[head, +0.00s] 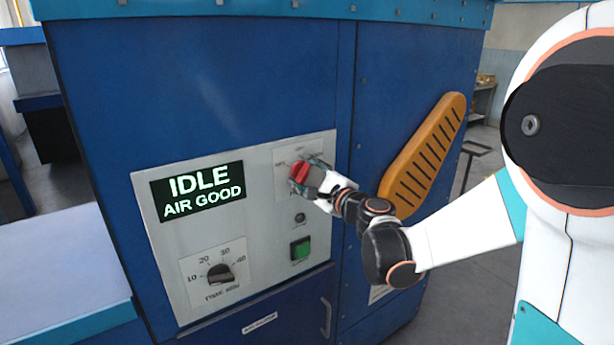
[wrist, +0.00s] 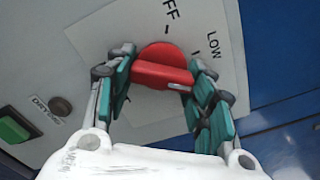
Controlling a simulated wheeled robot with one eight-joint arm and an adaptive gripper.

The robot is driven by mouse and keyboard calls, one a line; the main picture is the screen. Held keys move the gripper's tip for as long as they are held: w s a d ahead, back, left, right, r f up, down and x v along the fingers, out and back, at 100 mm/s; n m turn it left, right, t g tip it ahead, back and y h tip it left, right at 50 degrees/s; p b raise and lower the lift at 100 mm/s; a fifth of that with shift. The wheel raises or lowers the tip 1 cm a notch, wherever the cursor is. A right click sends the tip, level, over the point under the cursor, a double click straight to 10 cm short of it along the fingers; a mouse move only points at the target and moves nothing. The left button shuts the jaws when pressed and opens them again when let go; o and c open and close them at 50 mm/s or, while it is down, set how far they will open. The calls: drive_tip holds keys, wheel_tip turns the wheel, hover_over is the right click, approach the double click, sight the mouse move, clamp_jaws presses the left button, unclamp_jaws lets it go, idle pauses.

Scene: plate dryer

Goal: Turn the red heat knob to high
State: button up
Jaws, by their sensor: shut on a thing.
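The red heat knob (head: 299,171) is on the upper right of the grey control panel. My gripper (head: 308,174) reaches it from the right and is shut on it. In the wrist view the knob (wrist: 163,66) sits between the two teal-padded fingers of my gripper (wrist: 163,84), one on each side of its raised bar. The letters "FF" and the word "LOW" show on the white label plate (wrist: 213,25) around it. No "high" mark can be read, and the knob's exact pointing is unclear.
The display (head: 198,191) reads "IDLE" and "AIR GOOD". A black timer knob (head: 220,274) is at the panel's lower left. A green button (head: 300,248) and a dark round lamp (head: 300,217) sit below the red knob. An orange slotted guard (head: 425,155) stands out at right.

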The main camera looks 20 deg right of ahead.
drive_tip(key=shift+a+f+m, duration=0.1)
drive_tip(key=shift+f+m, duration=0.05)
drive_tip(key=shift+m, duration=2.15)
drive_tip(key=o, duration=1.1)
drive_tip(key=v, duration=1.2)
drive_tip(key=shift+s, duration=0.1)
